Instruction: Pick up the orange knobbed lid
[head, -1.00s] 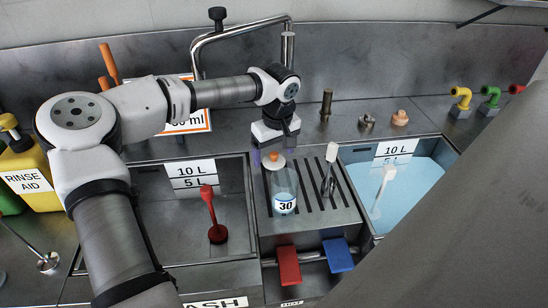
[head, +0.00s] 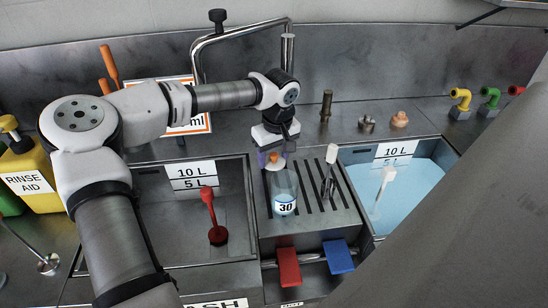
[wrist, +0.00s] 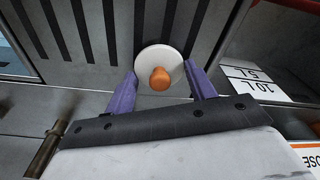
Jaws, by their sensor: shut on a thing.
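The orange knobbed lid (wrist: 174,59) shows in the wrist view as a pale round disc with an orange knob on it. My gripper (wrist: 159,80) has a purple finger on either side of the lid and is shut on it. In the head view the lid (head: 275,163) is small and partly covered by my gripper (head: 274,158). It is at the upper end of a clear jar (head: 285,192) marked 30. I cannot tell whether the lid touches the jar.
The jar stands on a slotted drain plate (head: 313,200) beside a white-topped handle (head: 330,165). A basin with a red tool (head: 212,215) is at left, a blue-filled basin (head: 418,185) at right. Red (head: 288,267) and blue (head: 338,257) pedals are in front. A tall bent pipe (head: 205,45) rises behind.

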